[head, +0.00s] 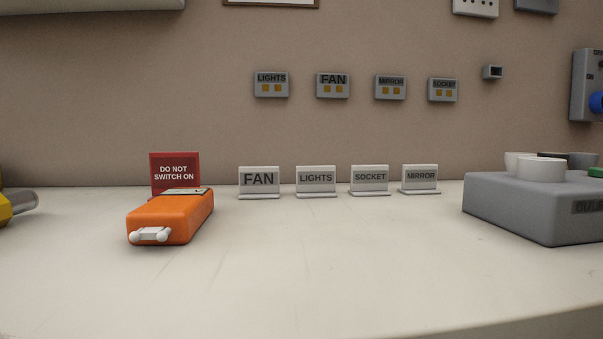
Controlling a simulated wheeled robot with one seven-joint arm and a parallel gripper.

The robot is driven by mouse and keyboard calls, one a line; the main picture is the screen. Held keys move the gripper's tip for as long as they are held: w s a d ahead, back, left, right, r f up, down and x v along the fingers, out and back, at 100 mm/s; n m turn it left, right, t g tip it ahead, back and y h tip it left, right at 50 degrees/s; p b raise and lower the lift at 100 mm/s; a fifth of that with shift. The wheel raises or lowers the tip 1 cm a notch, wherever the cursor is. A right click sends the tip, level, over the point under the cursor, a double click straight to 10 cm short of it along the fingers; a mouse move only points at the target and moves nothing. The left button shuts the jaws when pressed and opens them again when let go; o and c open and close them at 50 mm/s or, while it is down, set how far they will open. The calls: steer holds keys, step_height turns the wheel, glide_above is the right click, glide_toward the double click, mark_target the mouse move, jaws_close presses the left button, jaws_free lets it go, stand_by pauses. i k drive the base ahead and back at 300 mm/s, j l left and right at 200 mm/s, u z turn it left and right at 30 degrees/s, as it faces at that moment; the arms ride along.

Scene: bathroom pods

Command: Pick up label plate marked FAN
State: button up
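The label plate marked FAN (259,181) is a small white plate with dark letters. It stands upright on a thin foot on the white counter (300,275), near the wall. It is the leftmost of a row of label plates, with the LIGHTS plate (316,179) to its right, then the SOCKET plate (370,179) and the MIRROR plate (420,177). The plates stand apart from one another. My gripper is not in the head view.
An orange device (172,219) lies left of the FAN plate, before a red "DO NOT SWITCH ON" sign (174,165). A grey box (520,208) stands at right. A grey wall panel marked FAN (333,86) hangs among similar panels. The counter's front middle is clear.

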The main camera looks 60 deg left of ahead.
mark_target(254, 182)
steer(key=i+l+u, duration=0.15)
steer(key=u, duration=0.3)
steer(key=i+l+u, duration=0.2)
steer(key=u, duration=0.25)
steer(key=i+l+u, duration=0.25)
steer(key=u, duration=0.2)
steer(key=i+l+u, duration=0.1)
steer(key=l+u, duration=0.35)
steer(key=i+l+u, duration=0.2)
steer(key=l+u, duration=0.25)
steer(key=k+l, duration=0.05)
steer(key=l, duration=0.05)
